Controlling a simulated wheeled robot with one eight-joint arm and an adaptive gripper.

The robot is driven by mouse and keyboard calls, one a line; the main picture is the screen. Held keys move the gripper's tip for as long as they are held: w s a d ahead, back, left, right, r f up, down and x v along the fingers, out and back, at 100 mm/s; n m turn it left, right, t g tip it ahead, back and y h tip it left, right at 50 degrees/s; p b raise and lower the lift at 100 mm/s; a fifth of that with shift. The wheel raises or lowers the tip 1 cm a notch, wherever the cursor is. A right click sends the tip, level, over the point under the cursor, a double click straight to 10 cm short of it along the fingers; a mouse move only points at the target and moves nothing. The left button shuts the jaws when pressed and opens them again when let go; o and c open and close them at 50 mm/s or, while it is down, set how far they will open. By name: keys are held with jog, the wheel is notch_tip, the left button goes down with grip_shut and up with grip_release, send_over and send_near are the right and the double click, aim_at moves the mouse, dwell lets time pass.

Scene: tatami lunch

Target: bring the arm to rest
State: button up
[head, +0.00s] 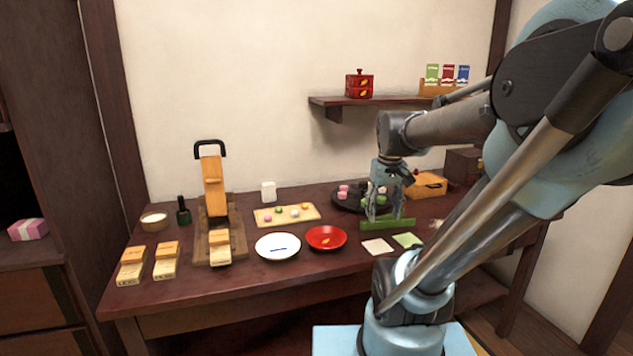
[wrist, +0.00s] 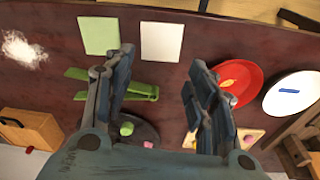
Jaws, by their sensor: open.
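My arm reaches in from the right in the head view. My gripper (head: 383,214) points down over the right part of the dark wooden table (head: 330,262). In the wrist view my gripper (wrist: 162,58) has its two fingers spread, with nothing between them. Green tongs (head: 388,225) lie at the gripper's fingers in the head view; in the wrist view the tongs (wrist: 112,85) show partly behind the left finger. I cannot tell whether they touch.
A black round tray (head: 345,200) with sweets stands behind the gripper. A red plate (head: 326,238), a white plate (head: 278,246) and a wooden press (head: 213,190) stand further left. Cream (head: 377,247) and green (head: 408,240) squares lie in front. A wooden box (head: 427,186) sits right.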

jog(key=s+f+m, duration=0.1)
jog(key=s+f, duration=0.9)
jog(key=shift+m+t, duration=0.3)
jog(key=shift+m, duration=0.1)
jog(key=shift+w+f, duration=0.25)
jog(key=shift+w, duration=0.1)
